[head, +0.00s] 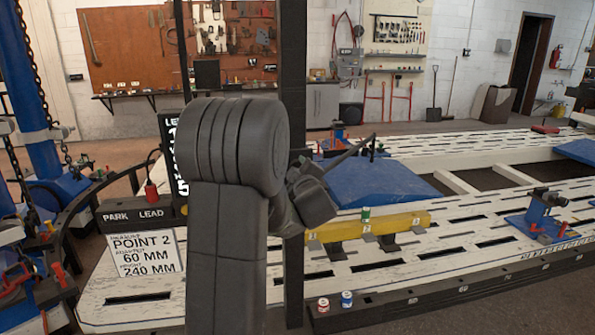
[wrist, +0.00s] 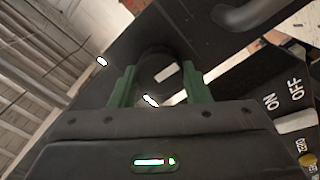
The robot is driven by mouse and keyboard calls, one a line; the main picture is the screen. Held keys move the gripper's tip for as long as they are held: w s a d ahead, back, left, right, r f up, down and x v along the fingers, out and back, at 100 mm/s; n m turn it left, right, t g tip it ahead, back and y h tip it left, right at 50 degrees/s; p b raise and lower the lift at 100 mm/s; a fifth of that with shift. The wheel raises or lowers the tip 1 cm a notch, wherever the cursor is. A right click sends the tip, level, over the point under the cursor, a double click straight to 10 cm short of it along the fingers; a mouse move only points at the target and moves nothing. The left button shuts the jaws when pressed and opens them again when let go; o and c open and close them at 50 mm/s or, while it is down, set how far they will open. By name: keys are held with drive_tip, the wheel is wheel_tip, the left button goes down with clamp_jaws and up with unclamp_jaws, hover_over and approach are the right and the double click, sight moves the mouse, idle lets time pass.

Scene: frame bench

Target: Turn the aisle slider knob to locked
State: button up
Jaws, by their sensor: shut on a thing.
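In the wrist view, my gripper (wrist: 161,75) has its two green fingers on either side of a dark round knob (wrist: 155,58) and is shut on it. The knob sits against a dark panel (wrist: 215,30). A short pale mark shows on or near the knob. No "locked" wording is readable, so I cannot tell the knob's setting. In the head view, my own arm hides the gripper and knob.
In the wrist view, a plate marked ON, OFF and ZERO (wrist: 285,100) lies close on the right, with a thick dark bar above. In the head view, a long slotted white bench (head: 455,215) carries a yellow beam (head: 405,222) and a blue plate (head: 368,184).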

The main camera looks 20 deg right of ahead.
drive_tip(key=m, duration=0.3)
drive_tip(key=shift+m, duration=0.4)
drive_tip(key=m, duration=0.4)
drive_tip(key=shift+d+r+m, duration=0.1)
drive_tip(key=shift+m, duration=0.2)
drive_tip(key=m+p, duration=0.2)
drive_tip(key=m, duration=0.3)
drive_tip(key=shift+d, duration=0.1)
drive_tip(key=shift+m+p, duration=0.6)
drive_tip(key=shift+m, duration=1.4)
drive_tip(key=o, duration=1)
drive_tip(key=shift+s, duration=0.15)
drive_tip(key=b+v, duration=0.2)
drive_tip(key=v, duration=1.1)
drive_tip(key=shift+s, duration=0.35)
